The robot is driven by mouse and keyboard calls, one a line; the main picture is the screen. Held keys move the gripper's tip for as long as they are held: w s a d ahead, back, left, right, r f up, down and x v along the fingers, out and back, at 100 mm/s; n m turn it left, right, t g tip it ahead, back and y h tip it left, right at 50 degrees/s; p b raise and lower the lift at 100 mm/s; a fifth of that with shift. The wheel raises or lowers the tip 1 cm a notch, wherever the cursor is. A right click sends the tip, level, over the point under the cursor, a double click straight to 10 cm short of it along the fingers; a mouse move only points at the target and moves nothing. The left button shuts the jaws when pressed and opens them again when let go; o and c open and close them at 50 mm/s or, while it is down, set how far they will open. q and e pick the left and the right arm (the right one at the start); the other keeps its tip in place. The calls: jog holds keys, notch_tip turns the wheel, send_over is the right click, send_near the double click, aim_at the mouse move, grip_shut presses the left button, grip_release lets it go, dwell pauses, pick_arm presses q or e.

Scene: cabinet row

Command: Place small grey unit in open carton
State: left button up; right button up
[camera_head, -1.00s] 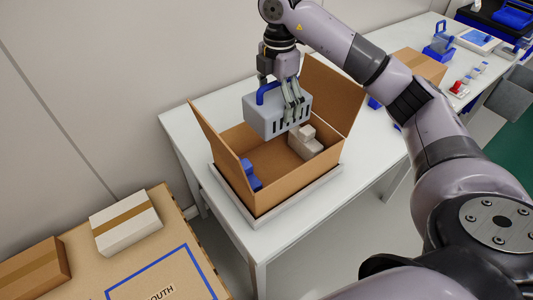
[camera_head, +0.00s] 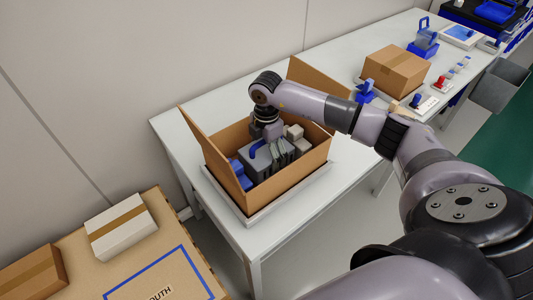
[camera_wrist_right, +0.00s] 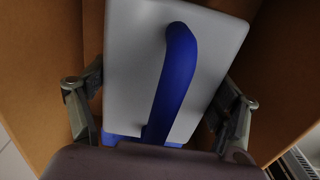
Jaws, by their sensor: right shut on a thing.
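The small grey unit (camera_head: 256,156) with a blue handle is down inside the open carton (camera_head: 291,180), between its walls. My right gripper (camera_head: 272,148) is shut on the unit from above. In the right wrist view the unit's grey top (camera_wrist_right: 141,70) and blue handle (camera_wrist_right: 174,85) lie between the two fingers of my right gripper (camera_wrist_right: 165,105). Whether the unit touches the carton's bottom is hidden. Blue pieces (camera_head: 242,173) lie at the carton's left, and pale blocks (camera_head: 295,137) at its right. The carton's flaps stand up. My left gripper is not in view.
The carton sits on a light tray (camera_head: 252,219) on a white table (camera_head: 330,180). A closed brown box (camera_head: 396,69) stands farther right on the table. A lower surface at the left holds a white box (camera_head: 121,226) and a brown box (camera_head: 34,275).

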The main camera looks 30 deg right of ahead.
jog(key=shift+f, duration=0.75)
jog(key=shift+f, duration=0.15)
jog(key=o, duration=1.6)
notch_tip(320, 180, up, 12)
jog(key=shift+r+b, duration=0.15)
jog(key=shift+b, duration=0.9)
